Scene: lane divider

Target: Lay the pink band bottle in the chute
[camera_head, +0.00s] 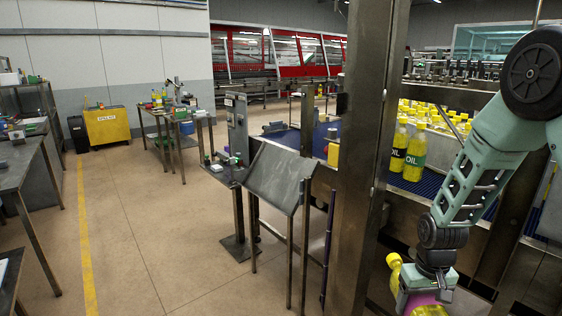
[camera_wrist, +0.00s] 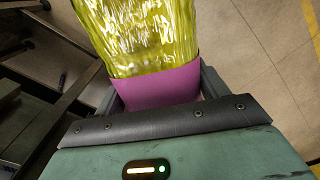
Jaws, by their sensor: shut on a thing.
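The pink band bottle (camera_wrist: 139,38) is yellow and clear, and its pink band sits between the two fingers of my gripper (camera_wrist: 162,92) in the wrist view. In the head view, my gripper (camera_head: 425,292) is at the bottom right, shut on the bottle, with part of the pink band (camera_head: 427,310) and the yellow top showing. The frame edge cuts off the rest of the bottle. A sloped grey metal tray on legs, which looks like the chute (camera_head: 276,176), stands left of the steel post and is empty. My gripper is apart from it, to its right and nearer.
A thick steel post (camera_head: 366,130) stands between my arm and the chute. Behind it, a blue conveyor (camera_head: 318,140) carries several yellow oil bottles (camera_head: 415,152). A small side table (camera_head: 228,172) stands left of the chute. The floor at left centre is clear.

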